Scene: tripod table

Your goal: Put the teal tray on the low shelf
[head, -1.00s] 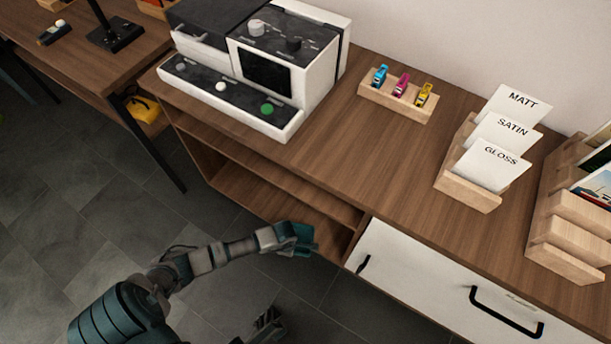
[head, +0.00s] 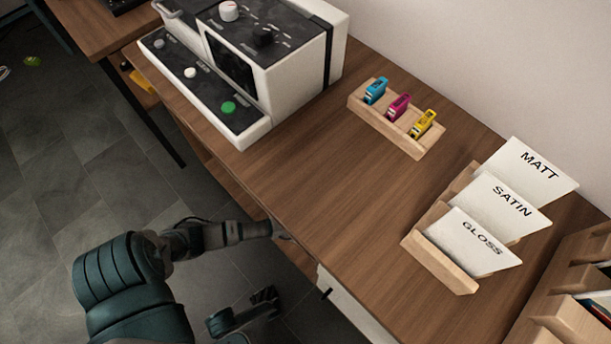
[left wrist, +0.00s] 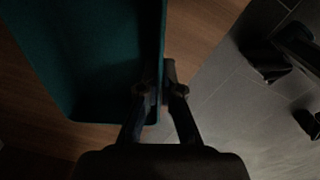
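The teal tray (left wrist: 95,104) shows in the left wrist view, at the upper left over a brown wooden surface. My left gripper (left wrist: 160,88) has one finger inside and one outside the tray's right wall, close against it, so it looks shut on that wall. Whether the tray's base touches the wood is not clear. In the head view the tabletop hides the tray, the low shelf and my left gripper; only my left forearm shows, reaching under the front edge. A dark part of mine, perhaps my right gripper (head: 265,301), shows low over the floor; its fingers are unclear.
On the tabletop (head: 310,190) stand a white and black machine (head: 290,90), a wooden holder (head: 377,129) with three small coloured items, and a card rack (head: 440,262). A white drawer front (head: 350,300) is right of my forearm. Grey floor is open at left.

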